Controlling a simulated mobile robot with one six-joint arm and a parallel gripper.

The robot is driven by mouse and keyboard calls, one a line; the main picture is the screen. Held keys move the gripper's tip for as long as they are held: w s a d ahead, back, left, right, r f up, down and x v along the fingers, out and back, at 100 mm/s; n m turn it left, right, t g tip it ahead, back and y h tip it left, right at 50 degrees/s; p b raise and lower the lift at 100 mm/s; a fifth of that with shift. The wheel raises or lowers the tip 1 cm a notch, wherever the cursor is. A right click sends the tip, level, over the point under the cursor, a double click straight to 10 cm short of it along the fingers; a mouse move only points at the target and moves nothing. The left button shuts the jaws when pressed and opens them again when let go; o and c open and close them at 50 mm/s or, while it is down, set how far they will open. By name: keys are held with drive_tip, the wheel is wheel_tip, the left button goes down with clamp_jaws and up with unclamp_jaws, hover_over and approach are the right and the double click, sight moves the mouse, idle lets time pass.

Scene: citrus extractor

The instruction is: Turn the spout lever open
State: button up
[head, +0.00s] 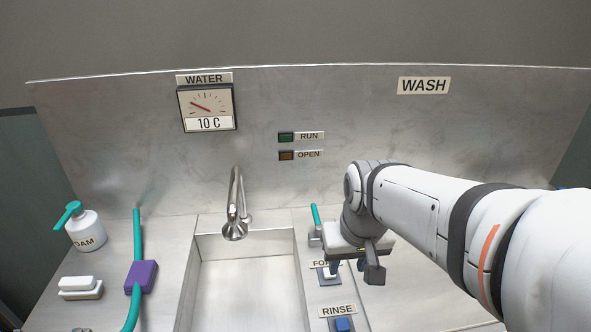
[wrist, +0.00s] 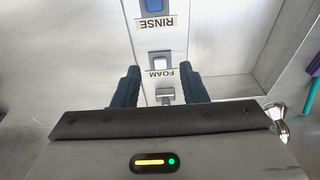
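A teal-handled lever (head: 315,214) stands on a grey base (head: 316,238) just right of the tap (head: 235,215) in the head view. The handle points up and slightly left. My gripper (head: 354,267) is right of the lever and nearer, pointing down over the panel by the FOAM switch (head: 329,273). In the wrist view my gripper (wrist: 161,85) has its two dark fingers apart. A small grey block (wrist: 165,95) shows between them, beyond the FOAM switch; I cannot tell whether it is the lever's base. The teal handle is not visible there.
The sink basin (head: 250,290) is left of the switches. A blue RINSE switch (head: 343,324) is at the front. A foam bottle (head: 86,230), a white block (head: 80,287) and a teal hose (head: 137,235) in a purple holder (head: 141,277) are at left. The WATER dial (head: 207,107) reads 10 C.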

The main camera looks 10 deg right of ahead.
drive_tip(key=w+r+g+p, duration=0.15)
drive_tip(key=w+p, duration=0.25)
drive_tip(key=w, duration=1.2)
drive_tip(key=y+p, duration=0.2)
drive_tip(key=p, duration=0.2)
approach(317, 212)
drive_tip(key=shift+g, duration=0.35)
drive_tip(key=f, duration=0.2)
drive_tip(key=a+f, duration=0.1)
drive_tip(key=f, duration=0.2)
drive_tip(key=f+p, duration=0.1)
drive_tip(key=f, duration=0.2)
drive_tip(key=shift+w+a+f, duration=0.1)
drive_tip(key=shift+w+a, duration=0.25)
drive_tip(key=shift+a, duration=0.05)
clamp_jaws()
drive_tip(key=shift+d, duration=0.1)
